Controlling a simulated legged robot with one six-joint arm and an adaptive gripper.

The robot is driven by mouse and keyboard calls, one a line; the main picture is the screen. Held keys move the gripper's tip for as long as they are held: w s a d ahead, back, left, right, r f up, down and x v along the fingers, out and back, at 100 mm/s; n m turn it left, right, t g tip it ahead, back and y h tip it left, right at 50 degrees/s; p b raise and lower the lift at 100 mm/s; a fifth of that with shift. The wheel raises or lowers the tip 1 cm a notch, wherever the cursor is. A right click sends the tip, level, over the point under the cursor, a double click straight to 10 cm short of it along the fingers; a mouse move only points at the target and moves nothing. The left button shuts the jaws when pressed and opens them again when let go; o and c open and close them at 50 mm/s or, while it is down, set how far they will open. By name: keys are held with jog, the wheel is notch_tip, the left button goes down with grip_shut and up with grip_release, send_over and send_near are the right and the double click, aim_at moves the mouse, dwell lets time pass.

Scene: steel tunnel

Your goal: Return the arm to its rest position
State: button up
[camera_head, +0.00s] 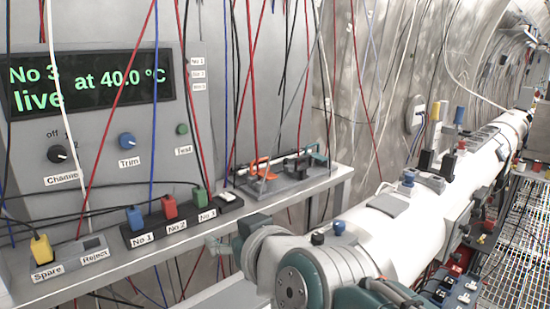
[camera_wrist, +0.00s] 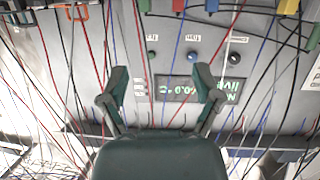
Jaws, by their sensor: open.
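My arm reaches in from the bottom of the head view, in front of the shelf and the white pipe. My gripper (camera_wrist: 163,80) shows in the wrist view with its two green fingers wide apart and nothing between them. Beyond the fingers is the grey panel, upside down in that view. In the head view the panel's display (camera_head: 85,80) reads "No 3 live at 40.0 °C". On the shelf, a blue plug (camera_head: 135,218), a red plug (camera_head: 169,207) and a green plug (camera_head: 200,197) stand at No 1, No 2 and No 3. A yellow plug (camera_head: 41,249) stands at Spare.
Many thin cables hang in front of the panel and across the wrist view. A rack with orange and black pieces (camera_head: 285,172) sits on the shelf's right part. The white pipe (camera_head: 400,235) runs back right, with fittings on top. Metal grating (camera_head: 515,235) lies at far right.

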jog(key=s+d+f+m+g+h, duration=0.3)
jog(key=s+d+f+h, duration=0.1)
jog(key=d+f, duration=0.5)
jog(key=s+d+f+m+g+h, duration=0.3)
jog(key=s+d+f, duration=0.4)
jog(key=d, duration=0.6)
jog(key=shift+f+m+g+h, duration=0.3)
jog(key=shift+f+m+h, duration=0.3)
jog(key=shift+f, duration=0.25)
dwell(1.6)
